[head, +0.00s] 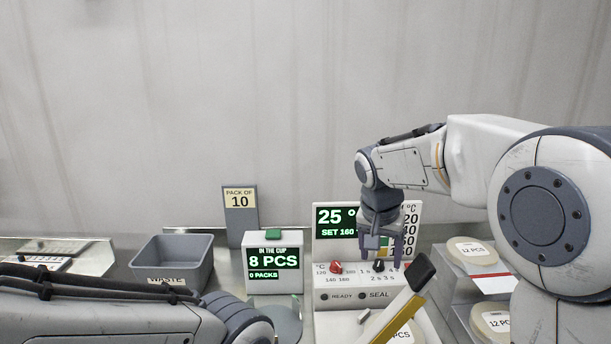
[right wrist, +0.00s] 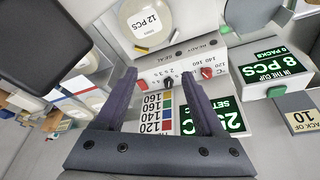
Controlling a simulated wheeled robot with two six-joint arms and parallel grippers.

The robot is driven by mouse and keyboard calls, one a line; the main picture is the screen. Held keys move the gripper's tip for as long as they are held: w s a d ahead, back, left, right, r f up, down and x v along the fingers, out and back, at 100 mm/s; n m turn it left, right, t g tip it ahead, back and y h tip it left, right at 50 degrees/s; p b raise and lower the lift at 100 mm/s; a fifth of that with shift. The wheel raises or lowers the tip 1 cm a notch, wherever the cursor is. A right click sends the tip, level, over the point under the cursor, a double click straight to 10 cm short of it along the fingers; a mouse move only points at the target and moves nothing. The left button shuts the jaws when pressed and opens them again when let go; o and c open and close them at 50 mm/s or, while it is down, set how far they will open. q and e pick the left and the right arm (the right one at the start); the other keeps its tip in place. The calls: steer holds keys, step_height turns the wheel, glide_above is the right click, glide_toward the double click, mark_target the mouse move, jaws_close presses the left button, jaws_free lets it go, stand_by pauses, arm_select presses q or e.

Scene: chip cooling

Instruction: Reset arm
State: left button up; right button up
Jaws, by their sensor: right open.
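My right gripper (head: 381,258) points down in front of the sealer's display panel. It is open with nothing between its fingers; the right wrist view also shows the parted fingers (right wrist: 163,75). Behind them is the sealer (head: 344,284), with a display (head: 336,222) reading 25 ° and SET 160. It has a red knob (head: 335,267) and a black knob (head: 378,266), close to the fingertips in the head view; contact cannot be told. My left arm (head: 110,315) lies low at the left, and its gripper is out of the picture.
The sealer's yellow lever (head: 390,318) with a black grip (head: 421,272) rises at front right. A counter box (head: 272,262) reads 8 PCS, 0 PACKS. A grey waste bin (head: 172,262) and a PACK OF 10 sign (head: 240,211) stand left. Round 12 PCS packs (head: 470,251) sit right.

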steer(key=s+a+f+n+g+y, duration=0.1)
steer(key=s+a+f+n, duration=0.15)
steer(key=s, duration=0.35)
steer(key=s+a+f+n, duration=0.1)
steer(key=s+a+n, duration=0.1)
steer(key=s+a, duration=0.25)
steer(key=s+a+f+n+g+y, duration=0.1)
steer(key=s+a+n, duration=0.2)
steer(key=s, duration=0.4)
steer(key=s+f+n+g+y, duration=0.1)
steer(key=s+f+n, duration=0.15)
steer(key=s, duration=0.45)
steer(key=s+f+n, duration=0.2)
steer(key=s+n, duration=0.1)
steer(key=s, duration=0.4)
step_height(320, 180, down, 10)
steer(key=w+b, duration=0.1)
steer(key=b, duration=0.9)
steer(key=shift+a, duration=0.3)
